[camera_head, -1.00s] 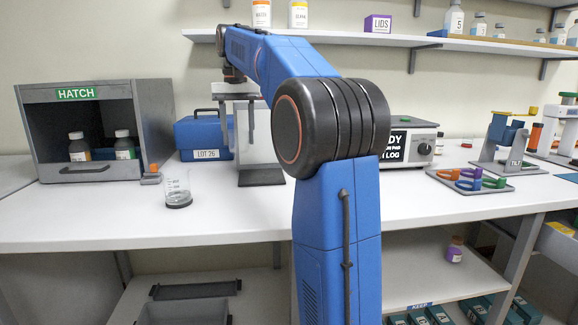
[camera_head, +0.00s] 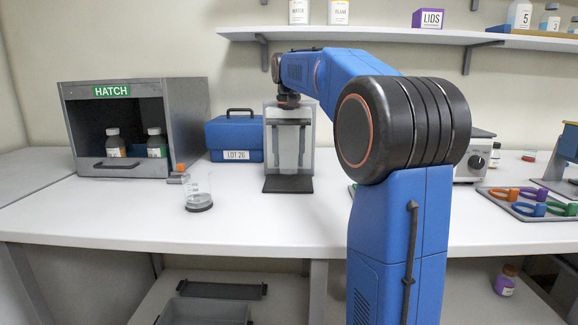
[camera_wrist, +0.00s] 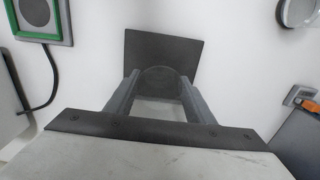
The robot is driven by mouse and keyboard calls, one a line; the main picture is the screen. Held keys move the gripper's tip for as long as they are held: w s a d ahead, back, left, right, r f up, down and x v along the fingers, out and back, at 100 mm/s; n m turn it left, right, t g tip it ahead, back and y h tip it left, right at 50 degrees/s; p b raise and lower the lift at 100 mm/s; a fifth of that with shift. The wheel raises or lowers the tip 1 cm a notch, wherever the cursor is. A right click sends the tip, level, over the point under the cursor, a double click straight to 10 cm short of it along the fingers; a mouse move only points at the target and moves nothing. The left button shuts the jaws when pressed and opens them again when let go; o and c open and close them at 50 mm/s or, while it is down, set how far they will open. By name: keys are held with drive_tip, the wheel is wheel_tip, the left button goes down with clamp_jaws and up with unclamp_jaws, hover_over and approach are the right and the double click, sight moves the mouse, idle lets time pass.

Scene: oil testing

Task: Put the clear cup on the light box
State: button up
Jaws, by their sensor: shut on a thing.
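My gripper (camera_head: 289,166) points straight down in front of the upright pale panel of the light box (camera_head: 308,150). The box's dark foot plate (camera_head: 288,184) lies on the bench; it also shows in the wrist view (camera_wrist: 165,42). The fingers are shut on a round, see-through thing, which I take to be the clear cup (camera_wrist: 160,80). It overlaps the foot plate's edge in the wrist view. In the head view it barely shows between the fingers. I cannot tell whether its bottom touches the plate.
A glass beaker with a dark bottom (camera_head: 198,193) stands left on the bench. Behind it are the hatch (camera_head: 190,115), with two bottles inside, and a blue case (camera_head: 232,140). A green-framed pad (camera_wrist: 68,35) lies beside the foot plate. A shelf (camera_head: 390,40) runs above.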

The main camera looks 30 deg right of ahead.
sight(289, 165)
drive_tip(key=shift+f, duration=1.35)
drive_tip(key=shift+f, duration=0.15)
drive_tip(key=o, duration=1.1)
drive_tip(key=shift+c, duration=0.2)
wheel_tip(289, 165, up, 12)
